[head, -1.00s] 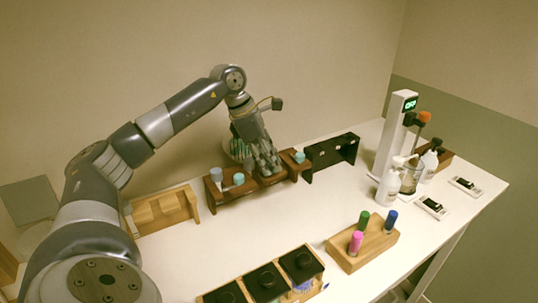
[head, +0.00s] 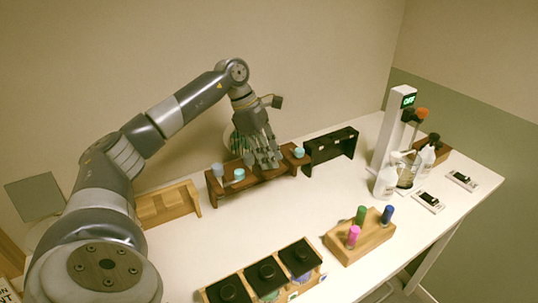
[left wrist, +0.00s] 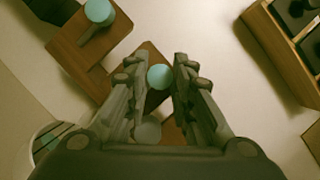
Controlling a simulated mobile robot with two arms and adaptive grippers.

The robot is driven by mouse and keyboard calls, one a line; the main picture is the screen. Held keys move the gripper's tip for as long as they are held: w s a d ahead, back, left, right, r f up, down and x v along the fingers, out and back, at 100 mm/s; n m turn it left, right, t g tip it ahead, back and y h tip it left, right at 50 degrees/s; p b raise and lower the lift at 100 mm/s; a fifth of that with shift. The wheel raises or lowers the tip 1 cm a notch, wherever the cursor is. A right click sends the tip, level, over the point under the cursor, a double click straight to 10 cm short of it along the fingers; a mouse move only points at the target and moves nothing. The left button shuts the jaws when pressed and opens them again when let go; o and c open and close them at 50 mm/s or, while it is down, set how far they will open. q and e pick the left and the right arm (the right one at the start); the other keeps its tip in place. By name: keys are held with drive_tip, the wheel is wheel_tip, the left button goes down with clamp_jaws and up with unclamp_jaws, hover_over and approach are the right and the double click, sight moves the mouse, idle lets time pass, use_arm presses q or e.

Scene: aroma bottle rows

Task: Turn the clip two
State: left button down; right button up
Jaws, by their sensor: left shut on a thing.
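The brown wooden rack (head: 217,192) stands along the back of the table and carries several small round-topped pieces. My left gripper (head: 263,163) reaches down at its middle section. In the left wrist view the gripper (left wrist: 158,92) is shut on the middle clip, whose teal round top (left wrist: 159,77) shows between the fingers. Its lower part is hidden. Another clip with a teal knob (left wrist: 98,11) and a dark lever sits on its own wooden block; it also shows to the right in the head view (head: 299,152). A teal-topped piece (head: 239,174) stands left of the gripper. My right gripper is not in view.
A black slotted rack (head: 330,146) stands close to the right. A light wooden rack (head: 168,207) is at left. A striped round object (head: 235,142) is behind the gripper. A black-lidded wooden box (head: 245,291) and a coloured-bottle holder (head: 360,245) stand in front. The table between is clear.

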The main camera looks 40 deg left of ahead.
use_arm(q)
drive_tip(key=c, duration=1.4)
unclamp_jaws()
drive_tip(key=shift+o, duration=0.2)
drive_tip(key=v, duration=1.2)
